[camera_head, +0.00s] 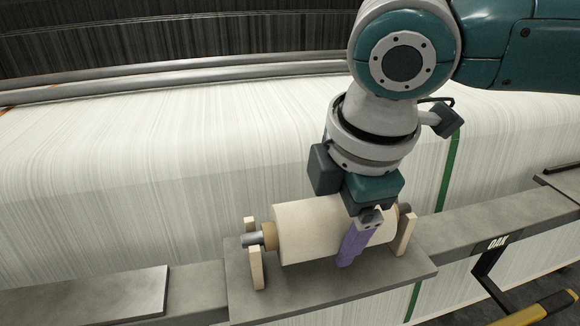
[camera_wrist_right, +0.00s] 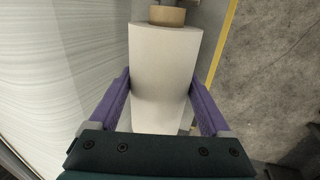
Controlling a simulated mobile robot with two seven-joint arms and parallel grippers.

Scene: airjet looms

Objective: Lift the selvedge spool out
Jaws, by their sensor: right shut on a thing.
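The selvedge spool (camera_head: 305,232) is a cream-white cylinder lying on its side, with a tan core and a grey shaft end (camera_head: 252,240) showing at the left. It lies between two pale upright supports, the left one (camera_head: 256,255) and the right one (camera_head: 406,234). My right gripper (camera_head: 352,245) reaches down from above and is shut on the spool towards its right part. In the right wrist view the purple fingers (camera_wrist_right: 161,100) press on both sides of the white spool (camera_wrist_right: 165,60). The far finger is hidden in the head view. My left gripper is not in view.
The supports stand on a grey metal plate (camera_head: 375,278) on the loom's front rail (camera_head: 465,232). Behind is a wide sheet of white yarn (camera_head: 150,170) with a green stripe (camera_head: 450,170). A black bracket with a yellow part (camera_head: 540,312) is at the lower right.

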